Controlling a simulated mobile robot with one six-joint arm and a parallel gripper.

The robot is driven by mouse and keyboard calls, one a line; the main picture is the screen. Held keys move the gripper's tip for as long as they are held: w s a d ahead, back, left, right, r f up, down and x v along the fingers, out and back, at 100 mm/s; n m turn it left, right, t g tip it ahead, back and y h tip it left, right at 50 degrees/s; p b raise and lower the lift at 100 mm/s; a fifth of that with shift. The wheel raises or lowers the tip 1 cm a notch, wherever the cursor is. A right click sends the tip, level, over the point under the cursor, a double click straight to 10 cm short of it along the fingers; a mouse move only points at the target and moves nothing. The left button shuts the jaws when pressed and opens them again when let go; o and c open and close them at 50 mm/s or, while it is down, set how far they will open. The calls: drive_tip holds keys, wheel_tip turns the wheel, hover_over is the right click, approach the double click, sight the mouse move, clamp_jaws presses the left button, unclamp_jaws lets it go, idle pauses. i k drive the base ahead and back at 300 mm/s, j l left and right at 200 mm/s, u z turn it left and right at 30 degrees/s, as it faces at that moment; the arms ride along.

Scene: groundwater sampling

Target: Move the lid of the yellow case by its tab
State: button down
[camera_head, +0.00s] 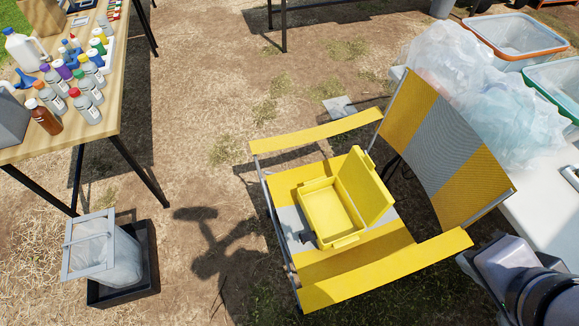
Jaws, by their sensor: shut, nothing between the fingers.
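The yellow case (330,214) sits on the seat of a yellow and grey folding chair (372,262). Its lid (366,184) stands open, raised along the right side of the case and leaning slightly toward the chair back. The case's inside looks empty. I cannot clearly pick out the tab on the lid. Small yellow projections show at the case's far and near ends. Part of my own arm shows at the lower right, beside the chair's near armrest. My gripper is not in view.
The chair back (440,140) rises right of the lid, with armrests on the far (318,132) and near (390,270) sides. A wooden table (122,92) with bottles stands upper left. A bin with a bag (104,252) is lower left. Plastic-wrapped items (480,90) lie right.

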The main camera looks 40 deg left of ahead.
sight(372, 198)
drive_tip(key=u, duration=0.75)
drive_tip(key=i+l+z, duration=0.1)
drive_tip(key=i+l, duration=0.75)
drive_tip(key=l, duration=0.1)
